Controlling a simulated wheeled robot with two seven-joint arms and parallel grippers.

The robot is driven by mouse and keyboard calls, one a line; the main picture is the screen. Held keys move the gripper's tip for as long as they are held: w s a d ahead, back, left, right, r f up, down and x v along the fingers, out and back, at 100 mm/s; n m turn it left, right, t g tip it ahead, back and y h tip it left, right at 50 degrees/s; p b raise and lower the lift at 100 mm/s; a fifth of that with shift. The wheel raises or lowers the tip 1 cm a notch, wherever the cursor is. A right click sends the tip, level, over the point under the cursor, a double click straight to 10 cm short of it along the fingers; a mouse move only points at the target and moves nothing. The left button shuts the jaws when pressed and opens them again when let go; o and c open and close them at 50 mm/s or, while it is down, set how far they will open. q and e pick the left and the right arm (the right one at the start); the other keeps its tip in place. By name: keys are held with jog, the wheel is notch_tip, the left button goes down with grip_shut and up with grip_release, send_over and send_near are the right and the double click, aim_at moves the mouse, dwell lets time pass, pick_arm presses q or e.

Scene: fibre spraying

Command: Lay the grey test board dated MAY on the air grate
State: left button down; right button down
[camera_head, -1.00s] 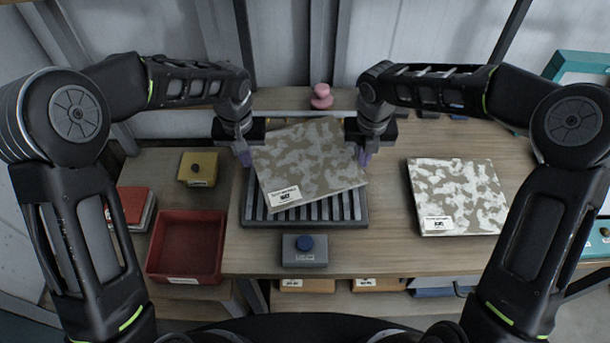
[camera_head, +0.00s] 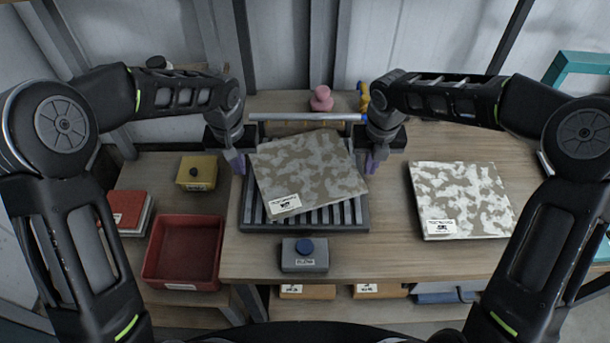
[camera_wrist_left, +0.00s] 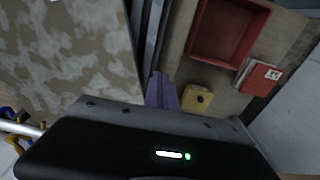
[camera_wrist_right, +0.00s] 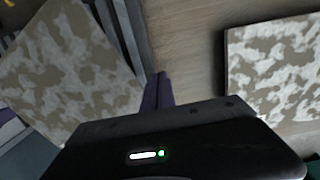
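A grey test board with tan blotches (camera_head: 310,168) lies turned askew over the slatted air grate (camera_head: 333,213), whose slats show along the front and right. Its label is too small to read surely. The board also shows in the left wrist view (camera_wrist_left: 70,50) and right wrist view (camera_wrist_right: 70,70). My left gripper (camera_head: 236,162) is just off the board's left edge, and my right gripper (camera_head: 376,161) is just off its right edge. Both look empty; their purple fingers appear close together, with any gap unclear. A second, whiter blotched board (camera_head: 462,198) lies on the table at right.
A grey block with a blue knob (camera_head: 304,255) stands in front of the grate. A red bin (camera_head: 184,250), a yellow box (camera_head: 195,172) and a red box (camera_head: 128,210) are at left. A pink object (camera_head: 321,98) and a metal bar (camera_head: 300,117) are behind the board.

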pick_arm(q)
jog(key=c, duration=2.1)
grip_release()
jog(key=shift+c, duration=0.2)
pick_arm(e)
jog(key=c, duration=2.1)
grip_release()
jog(key=shift+c, duration=0.2)
pick_arm(q)
jog(key=o, duration=0.4)
jog(key=shift+a, duration=0.1)
pick_arm(e)
jog(key=o, duration=0.4)
jog(key=shift+d, duration=0.1)
pick_arm(q)
jog(key=r, duration=0.8)
jog(key=s+r, duration=0.1)
jog(key=r, duration=0.3)
pick_arm(e)
jog(key=r, duration=0.8)
jog(key=s+r, duration=0.1)
jog(key=r, duration=0.3)
